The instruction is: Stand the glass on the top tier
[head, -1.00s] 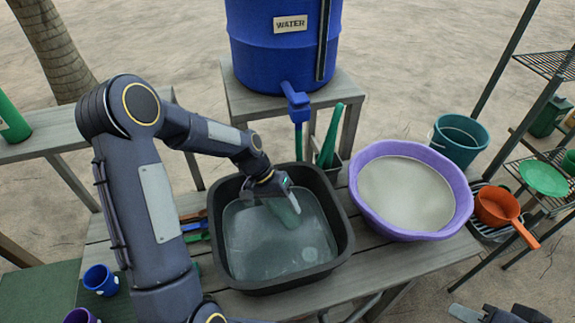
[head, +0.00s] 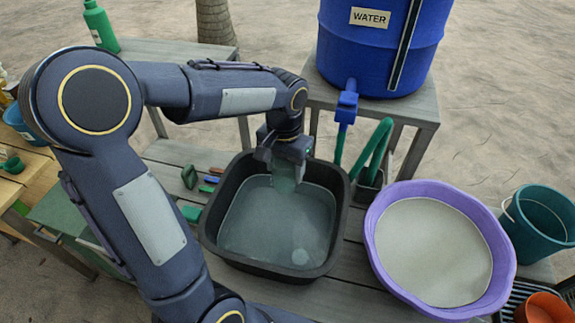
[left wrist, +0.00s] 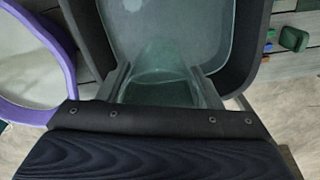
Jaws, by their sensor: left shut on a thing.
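The glass (head: 284,182) is clear and greenish. My left gripper (head: 285,155) is shut on it over the black basin (head: 212,228), which holds cloudy water. In the left wrist view the glass (left wrist: 163,85) sits between the two fingers, with the basin behind it. I cannot tell whether the glass touches the water. No tiered rack with a top tier can be made out in the current views. My right gripper is not in view.
A purple basin (head: 497,240) of cloudy water stands right of the black one. A blue water barrel (head: 375,55) with a tap stands behind. A teal bucket (head: 540,225) and an orange pan (head: 543,308) are at the right edge. Small items lie left of the basin.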

